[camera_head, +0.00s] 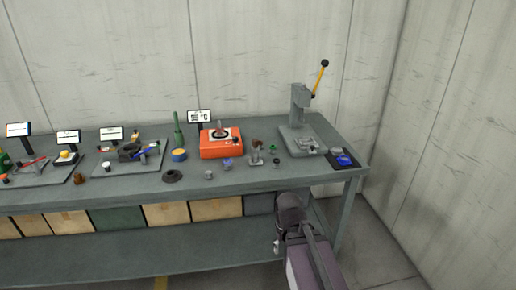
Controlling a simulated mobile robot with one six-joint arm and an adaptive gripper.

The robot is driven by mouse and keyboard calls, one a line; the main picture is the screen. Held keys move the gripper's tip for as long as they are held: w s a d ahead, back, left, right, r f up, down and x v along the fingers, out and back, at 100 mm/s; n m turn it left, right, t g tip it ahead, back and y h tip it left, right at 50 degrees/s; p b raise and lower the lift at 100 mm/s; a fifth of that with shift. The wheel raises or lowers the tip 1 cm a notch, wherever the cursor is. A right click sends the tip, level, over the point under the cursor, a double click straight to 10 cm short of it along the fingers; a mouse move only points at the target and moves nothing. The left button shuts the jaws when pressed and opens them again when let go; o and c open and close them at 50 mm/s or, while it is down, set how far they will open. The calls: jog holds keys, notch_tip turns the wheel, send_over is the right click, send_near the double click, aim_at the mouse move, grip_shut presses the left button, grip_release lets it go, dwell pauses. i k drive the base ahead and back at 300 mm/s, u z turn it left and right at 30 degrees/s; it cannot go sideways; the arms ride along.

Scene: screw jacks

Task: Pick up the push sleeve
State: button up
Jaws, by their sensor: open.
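I cannot tell for certain which part is the push sleeve. A small grey cylindrical piece (209,174) stands near the front edge of the bench, below the orange box, and may be it. Other small parts stand to its right: a bluish-grey piece (227,163), a grey fixture with a brown top (256,153) and a small dark green piece (276,163). My dark arm shows at the lower right, in front of the bench and below its top. I cannot make out my gripper's fingers on it.
The grey bench (110,195) runs along the wall. An orange box (221,146) and a lever press (299,122) with a yellow handle stand on it. A black ring (172,176) lies left of the grey piece. Trays with tools are at left; boxes fill the shelf below.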

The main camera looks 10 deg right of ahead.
aim_at(255, 147)
jog(key=i, duration=0.9)
jog(key=u, duration=0.05)
